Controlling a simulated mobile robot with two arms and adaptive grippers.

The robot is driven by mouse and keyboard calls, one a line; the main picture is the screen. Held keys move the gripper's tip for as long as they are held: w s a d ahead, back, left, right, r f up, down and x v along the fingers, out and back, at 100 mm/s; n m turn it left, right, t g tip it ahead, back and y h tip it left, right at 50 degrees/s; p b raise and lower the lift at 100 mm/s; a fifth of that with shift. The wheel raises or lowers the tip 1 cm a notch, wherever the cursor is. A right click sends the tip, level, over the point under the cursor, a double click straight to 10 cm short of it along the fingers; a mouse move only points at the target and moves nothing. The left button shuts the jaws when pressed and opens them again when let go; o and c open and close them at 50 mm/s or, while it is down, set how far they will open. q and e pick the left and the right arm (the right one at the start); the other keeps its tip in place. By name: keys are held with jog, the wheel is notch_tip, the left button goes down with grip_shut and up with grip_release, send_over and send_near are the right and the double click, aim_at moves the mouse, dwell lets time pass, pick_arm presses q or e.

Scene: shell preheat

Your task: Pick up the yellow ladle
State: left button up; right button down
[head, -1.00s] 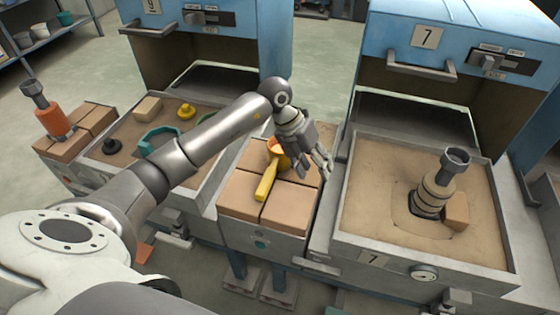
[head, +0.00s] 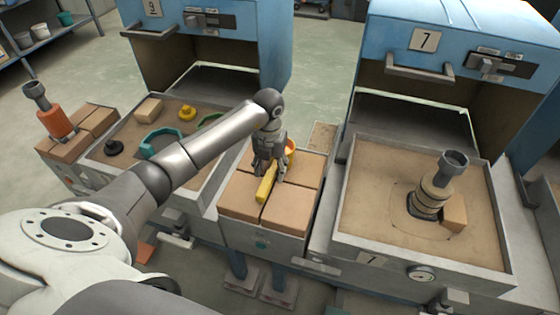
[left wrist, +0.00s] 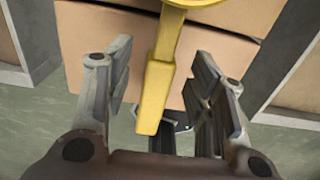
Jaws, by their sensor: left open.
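The yellow ladle (head: 265,187) lies on the tan bricks between the two furnaces, its handle toward me and its orange-lined bowl (head: 290,147) at the far end. My left gripper (head: 267,176) is above the ladle, fingers pointing down, and partly hides the handle's far part. In the left wrist view, the open left gripper (left wrist: 160,100) has one finger on each side of the yellow handle (left wrist: 158,90), with gaps on both sides. I cannot tell whether the fingers are down at handle height. My right gripper is not in view.
The bricks (head: 290,207) fill a grey-edged stand. The right sand tray (head: 380,190) holds a stacked dark-topped part and a small block. The left sand tray (head: 125,135) holds several small parts. An orange cylinder part (head: 55,122) stands on bricks at far left.

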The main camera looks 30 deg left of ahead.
pick_arm(q)
jog(key=shift+f, duration=1.5)
grip_shut()
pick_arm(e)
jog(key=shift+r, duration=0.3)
pick_arm(q)
jog(key=shift+r, duration=0.1)
